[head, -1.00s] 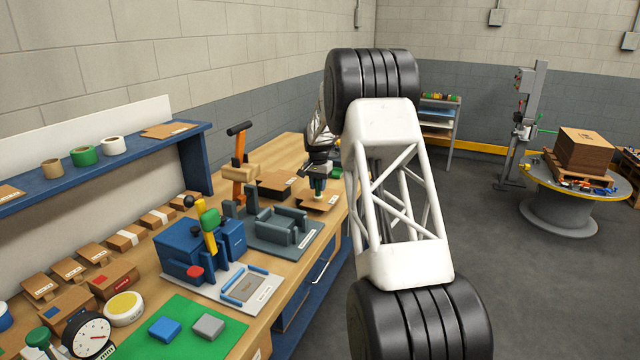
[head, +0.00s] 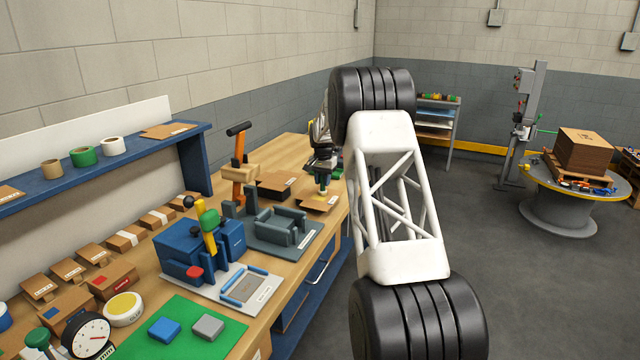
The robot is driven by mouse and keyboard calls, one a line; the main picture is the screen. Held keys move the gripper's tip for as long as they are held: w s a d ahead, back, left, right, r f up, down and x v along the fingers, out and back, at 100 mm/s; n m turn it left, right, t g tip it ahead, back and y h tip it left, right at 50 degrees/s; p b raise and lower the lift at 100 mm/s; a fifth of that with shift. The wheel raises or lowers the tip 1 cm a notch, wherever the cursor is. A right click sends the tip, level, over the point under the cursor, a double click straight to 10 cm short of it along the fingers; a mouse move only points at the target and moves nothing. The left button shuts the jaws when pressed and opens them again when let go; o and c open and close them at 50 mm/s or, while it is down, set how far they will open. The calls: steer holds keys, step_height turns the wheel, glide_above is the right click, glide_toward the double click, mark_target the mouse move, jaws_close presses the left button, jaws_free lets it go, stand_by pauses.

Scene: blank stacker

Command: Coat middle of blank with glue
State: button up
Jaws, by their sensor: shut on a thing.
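The brown cardboard blank (head: 316,205) lies flat on the far part of the wooden bench, near its front edge. My gripper (head: 322,168) is above it, pointing down and partly hidden by my own arm. It is shut on a small glue applicator (head: 323,184) with a greenish body, whose lower end is at or just above the blank. I cannot tell whether it touches. No glue on the blank can be made out at this size. A round yellow-topped tub marked glue (head: 123,308) stands on the near part of the bench.
Another brown cardboard piece (head: 277,184) lies left of the blank. An orange-handled tool (head: 238,165) stands behind. A dark grey fixture (head: 283,228) and a blue press (head: 200,249) stand nearer. A green mat (head: 182,337) holds blue and grey blocks.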

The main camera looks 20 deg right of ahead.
steer(key=shift+w+d, duration=0.35)
steer(key=shift+s+a+r, duration=0.1)
steer(key=shift+r, duration=3.95)
steer(key=shift+w+a, duration=0.7)
steer(key=shift+f, duration=0.1)
